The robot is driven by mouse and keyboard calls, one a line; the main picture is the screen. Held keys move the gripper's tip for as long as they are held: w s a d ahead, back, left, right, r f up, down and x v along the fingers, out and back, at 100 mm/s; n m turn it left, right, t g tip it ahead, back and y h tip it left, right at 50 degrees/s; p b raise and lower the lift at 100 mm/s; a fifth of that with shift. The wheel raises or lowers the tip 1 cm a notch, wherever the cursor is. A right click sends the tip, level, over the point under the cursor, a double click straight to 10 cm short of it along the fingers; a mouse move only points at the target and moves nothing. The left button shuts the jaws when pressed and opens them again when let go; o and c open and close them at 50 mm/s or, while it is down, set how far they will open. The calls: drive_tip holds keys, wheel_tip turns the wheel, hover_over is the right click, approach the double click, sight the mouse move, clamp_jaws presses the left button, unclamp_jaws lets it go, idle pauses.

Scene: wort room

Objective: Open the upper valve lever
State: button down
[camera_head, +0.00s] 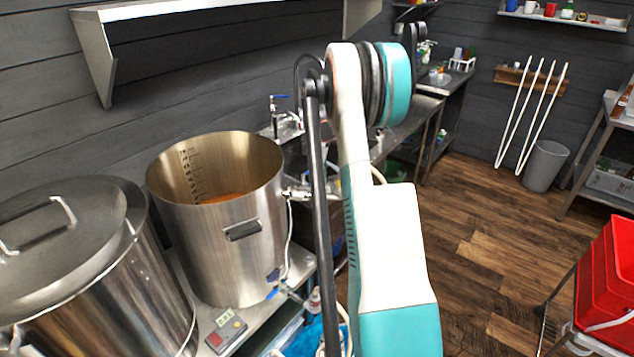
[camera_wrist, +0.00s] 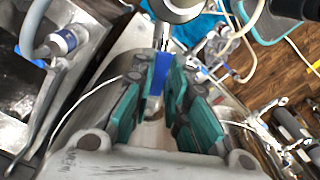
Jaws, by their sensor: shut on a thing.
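In the wrist view my gripper (camera_wrist: 164,82) has its teal fingers shut on a blue lever (camera_wrist: 158,72), which shows between the fingertips. The lever sits by a metal fitting (camera_wrist: 178,8) at the top of that view. In the head view the steel kettle (camera_head: 225,260) has an upper side fitting (camera_head: 294,194), partly hidden by my arm. A lower valve with a blue lever (camera_head: 273,294) sits near the kettle's base. My gripper is hidden behind my arm in the head view, and the lever's exact angle is hard to tell.
A lidded steel pot (camera_head: 100,285) stands left of the open kettle. A small control box (camera_head: 226,331) lies on the steel table. Pale hoses (camera_head: 290,245) hang near the fitting. Red crates (camera_head: 606,285) stand at the right, with open wooden floor (camera_head: 490,260) between.

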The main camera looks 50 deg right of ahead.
drive_tip(key=shift+w+d+n, duration=0.15)
drive_tip(key=shift+d+n, duration=0.05)
drive_tip(key=shift+n, duration=0.2)
drive_tip(key=c, duration=1.6)
unclamp_jaws()
drive_tip(key=shift+o, duration=0.2)
wheel_tip(320, 180, up, 12)
drive_tip(key=shift+a, duration=0.1)
